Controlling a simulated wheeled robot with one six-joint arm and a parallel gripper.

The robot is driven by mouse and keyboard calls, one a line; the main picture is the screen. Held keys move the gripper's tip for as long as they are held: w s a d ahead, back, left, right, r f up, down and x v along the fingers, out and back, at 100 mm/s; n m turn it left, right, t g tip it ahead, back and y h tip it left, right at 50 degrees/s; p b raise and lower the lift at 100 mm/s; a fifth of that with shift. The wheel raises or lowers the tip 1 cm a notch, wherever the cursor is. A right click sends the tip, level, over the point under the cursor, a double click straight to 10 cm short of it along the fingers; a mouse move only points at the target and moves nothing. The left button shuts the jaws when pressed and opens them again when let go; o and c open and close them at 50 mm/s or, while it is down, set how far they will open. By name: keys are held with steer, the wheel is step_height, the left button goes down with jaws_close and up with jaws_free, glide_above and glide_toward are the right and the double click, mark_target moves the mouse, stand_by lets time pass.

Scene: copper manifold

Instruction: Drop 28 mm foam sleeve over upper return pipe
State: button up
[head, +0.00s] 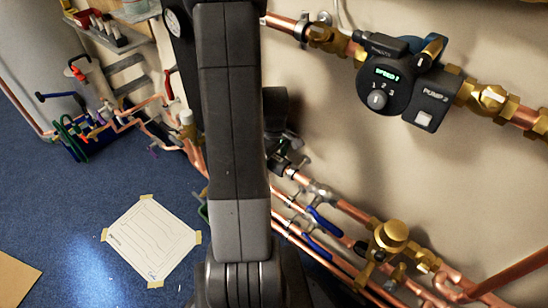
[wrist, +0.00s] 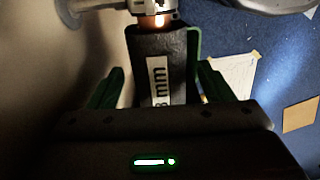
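A dark foam sleeve (wrist: 176,62) with a white label ending in "8 mm" stands in the middle of the wrist view. Its far end meets a short bright stretch of copper pipe (wrist: 158,21) below a metal clamp. The sleeve lies in line with this pipe, but I cannot tell how far it sits around it. My gripper (wrist: 160,72) has green fingers on both sides of the sleeve, with narrow gaps visible, so it looks open. The upper return pipe (head: 354,210) runs down to the right there.
Blue-handled valves (head: 323,219) and a brass fitting (head: 391,236) crowd the lower pipes. A pump (head: 405,85) is on the pipe above. A taped paper sheet (head: 152,240) and cardboard (head: 15,280) lie on the blue floor. Tools and copper pipework stand at left.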

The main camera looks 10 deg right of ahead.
steer(key=shift+r, duration=0.1)
step_height(320, 180, up, 14)
steer(key=p, duration=0.4)
steer(key=shift+f, duration=0.2)
steer(key=shift+f, duration=0.15)
step_height(320, 180, down, 14)
steer(key=b, duration=0.4)
steer(key=shift+r, duration=0.4)
